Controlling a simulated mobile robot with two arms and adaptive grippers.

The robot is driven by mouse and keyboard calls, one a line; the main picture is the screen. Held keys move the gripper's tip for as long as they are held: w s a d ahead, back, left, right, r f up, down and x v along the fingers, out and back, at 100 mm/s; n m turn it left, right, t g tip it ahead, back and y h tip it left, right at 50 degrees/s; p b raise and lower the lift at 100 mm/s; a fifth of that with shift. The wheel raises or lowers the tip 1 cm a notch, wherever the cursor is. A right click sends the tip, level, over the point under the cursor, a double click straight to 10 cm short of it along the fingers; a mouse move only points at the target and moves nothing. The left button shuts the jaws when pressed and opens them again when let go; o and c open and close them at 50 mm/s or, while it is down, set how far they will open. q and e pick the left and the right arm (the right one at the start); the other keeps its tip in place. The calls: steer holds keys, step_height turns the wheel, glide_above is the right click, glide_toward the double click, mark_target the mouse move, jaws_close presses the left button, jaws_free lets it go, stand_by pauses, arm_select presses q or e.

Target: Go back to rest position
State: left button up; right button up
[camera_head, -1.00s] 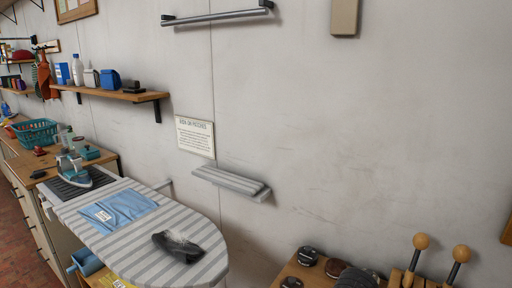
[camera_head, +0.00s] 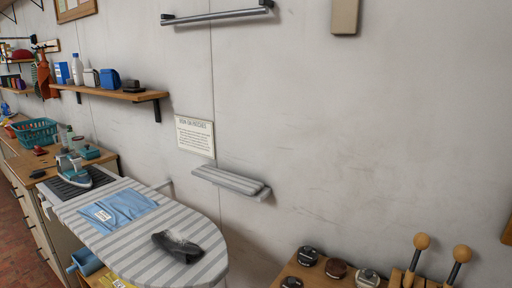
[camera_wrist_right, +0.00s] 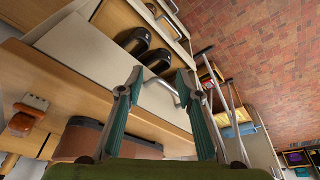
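My right gripper (camera_wrist_right: 161,80) shows in the right wrist view with its two greenish fingers spread apart and nothing between them. It hangs in front of wooden surfaces and a pale drawer front (camera_wrist_right: 95,75), with the brick floor (camera_wrist_right: 235,40) beyond. Neither gripper shows in the head view, and my left gripper is in no view.
In the head view a striped ironing board (camera_head: 150,240) holds a blue cloth (camera_head: 118,210) and a dark object (camera_head: 177,246). An iron (camera_head: 72,170) stands at its far end. A wooden surface (camera_head: 316,274) with dark round items and wooden-knobbed handles is at bottom right.

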step_height(320, 180, down, 28)
steer(key=s+g, duration=0.1)
steer(key=s, duration=0.2)
steer(key=s+d+f+g, duration=0.1)
steer(key=s+d+f, duration=0.2)
steer(key=s+f, duration=1.1)
steer(key=shift+s+f+g, duration=0.25)
steer(key=shift+s+g, duration=0.05)
steer(key=shift+s, duration=0.8)
steer(key=shift+c, duration=0.8)
